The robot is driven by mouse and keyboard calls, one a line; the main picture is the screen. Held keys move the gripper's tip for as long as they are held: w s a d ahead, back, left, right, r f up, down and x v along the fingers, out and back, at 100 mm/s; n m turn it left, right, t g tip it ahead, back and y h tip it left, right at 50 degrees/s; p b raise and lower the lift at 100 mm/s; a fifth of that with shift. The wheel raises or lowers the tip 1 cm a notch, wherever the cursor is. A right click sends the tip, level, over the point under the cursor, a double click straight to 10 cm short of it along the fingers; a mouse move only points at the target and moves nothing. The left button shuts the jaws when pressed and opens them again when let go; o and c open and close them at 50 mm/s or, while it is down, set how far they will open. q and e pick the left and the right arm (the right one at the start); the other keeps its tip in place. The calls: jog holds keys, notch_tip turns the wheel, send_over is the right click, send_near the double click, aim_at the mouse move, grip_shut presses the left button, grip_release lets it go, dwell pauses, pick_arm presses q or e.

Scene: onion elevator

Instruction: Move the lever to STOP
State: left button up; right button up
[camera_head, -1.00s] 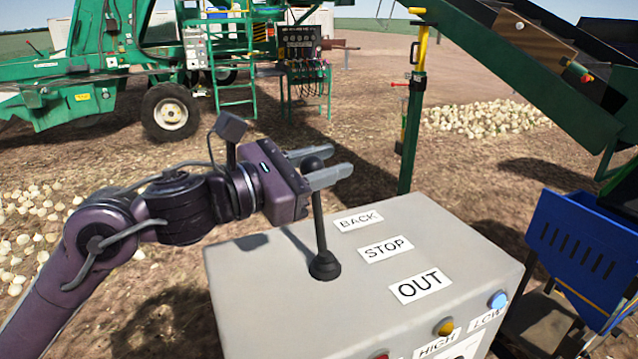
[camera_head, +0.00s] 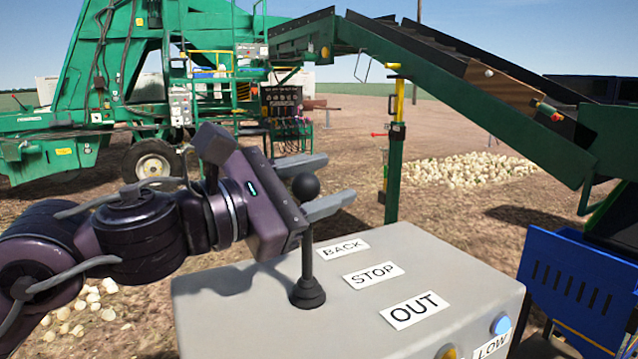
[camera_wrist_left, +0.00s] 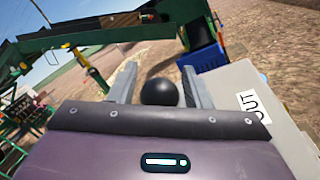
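The lever (camera_head: 307,250) has a black ball knob (camera_head: 306,186) on a dark rod and rises nearly upright from a black boot on the grey control box (camera_head: 430,262). The labels BACK (camera_head: 342,249), STOP (camera_head: 373,275) and OUT (camera_head: 415,309) run along the box top to the right of the lever. My left gripper (camera_head: 338,177) is open, with one finger on each side of the knob. In the left wrist view the knob (camera_wrist_left: 159,92) sits between the two fingers with small gaps showing beside it. My right gripper is not in view.
A blue crate (camera_head: 580,285) stands to the right of the box. A green conveyor (camera_head: 480,90) crosses the upper right, with a green post (camera_head: 394,175) behind the box. Coloured buttons, one blue (camera_head: 501,324), sit at the box's near right edge.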

pick_arm(q)
jog(key=shift+o, duration=0.5)
jog(key=shift+s+a+f, duration=0.1)
jog(key=shift+a, duration=0.2)
jog(key=b+v, duration=0.2)
jog(key=v, duration=0.5)
jog(key=shift+s+b, duration=0.15)
jog(key=shift+b, duration=0.25)
